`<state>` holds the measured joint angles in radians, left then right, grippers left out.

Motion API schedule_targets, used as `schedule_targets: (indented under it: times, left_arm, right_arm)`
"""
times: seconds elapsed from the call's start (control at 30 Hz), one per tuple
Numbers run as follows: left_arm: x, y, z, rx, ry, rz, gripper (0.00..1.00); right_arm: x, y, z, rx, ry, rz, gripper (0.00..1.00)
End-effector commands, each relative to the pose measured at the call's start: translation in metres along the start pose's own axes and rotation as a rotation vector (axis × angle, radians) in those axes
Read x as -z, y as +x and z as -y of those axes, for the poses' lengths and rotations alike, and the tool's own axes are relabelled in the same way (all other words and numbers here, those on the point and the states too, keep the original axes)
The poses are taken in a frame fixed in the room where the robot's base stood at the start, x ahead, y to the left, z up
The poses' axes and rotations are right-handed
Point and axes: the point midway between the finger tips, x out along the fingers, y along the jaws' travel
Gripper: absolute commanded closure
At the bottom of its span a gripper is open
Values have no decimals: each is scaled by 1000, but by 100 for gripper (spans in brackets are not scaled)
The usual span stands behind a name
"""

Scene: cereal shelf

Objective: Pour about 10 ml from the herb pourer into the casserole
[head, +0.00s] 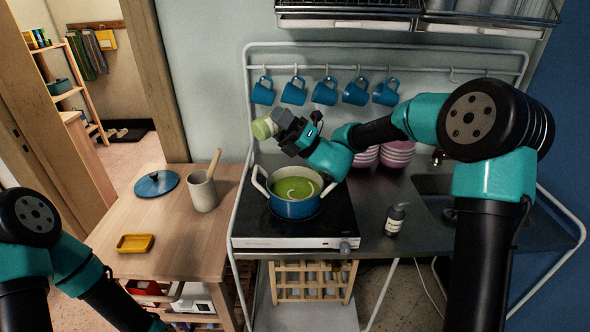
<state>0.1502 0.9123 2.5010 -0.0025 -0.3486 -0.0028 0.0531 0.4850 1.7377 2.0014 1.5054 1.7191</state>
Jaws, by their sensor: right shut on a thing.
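The casserole (296,208) is a blue pot with two cream handles, standing on the black hob. It holds green soup (292,187) with a pale curved streak on its surface. My right gripper (285,130) is above and slightly left of the casserole, shut on the herb pourer (262,128). The pourer's light green end points left and it looks tilted, nearly lying on its side. My gripper hides part of it, and its spout cannot be made out. No stream shows. My left arm comes in at the lower left; its gripper is outside the picture.
A utensil crock (202,192), a blue lid (155,184) and a yellow dish (135,243) are on the wooden counter. A dark pump bottle (395,219) stands right of the hob (290,243). Blue mugs (324,91) hang behind; pink bowls (397,154) are stacked behind my right arm.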

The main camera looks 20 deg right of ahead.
Motion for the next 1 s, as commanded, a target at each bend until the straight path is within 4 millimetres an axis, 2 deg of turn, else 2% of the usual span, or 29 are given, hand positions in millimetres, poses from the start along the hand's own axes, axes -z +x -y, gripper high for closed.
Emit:
schedule_targets:
  times: [0.27, 0.57, 0.77, 1.0]
  left_arm:
    - [0, 0, 0, 0, 0, 0, 57]
    - [0, 0, 0, 0, 0, 0, 57]
    - [0, 0, 0, 0, 0, 0, 57]
    - [0, 0, 0, 0, 0, 0, 57]
  right_arm:
    - [2, 1, 0, 3, -8, -9, 72]
    - [20, 5, 3, 40, -100, -110, 71]
    - [24, 1, 9, 84, -205, -222, 71]
    - [36, -13, 26, 129, -315, -342, 72]
